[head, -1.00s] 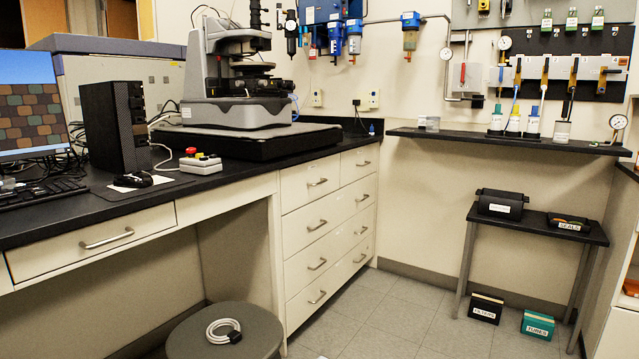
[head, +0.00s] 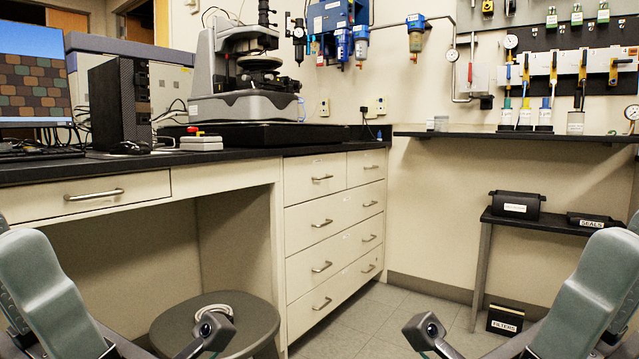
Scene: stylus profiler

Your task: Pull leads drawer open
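A bank of cream drawers (head: 338,265) with metal bar handles stands under the bench. Its upper level has two small drawers side by side, the left one (head: 318,177) and the right one (head: 367,166), above several wider ones. A wide drawer (head: 80,198) sits under the desk top at the left. All look shut. Small labels are too small to read, so I cannot tell which is the leads drawer. My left gripper (head: 210,330) and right gripper (head: 425,332) show low in front, apart from the drawers. Their fingers are not clearly visible.
A round stool (head: 232,316) with a coiled cable (head: 214,312) stands before the kneehole, left of the drawer bank. A side table (head: 552,226) and a FILTERS box (head: 505,319) are at the right. Floor (head: 385,320) is clear before the drawers.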

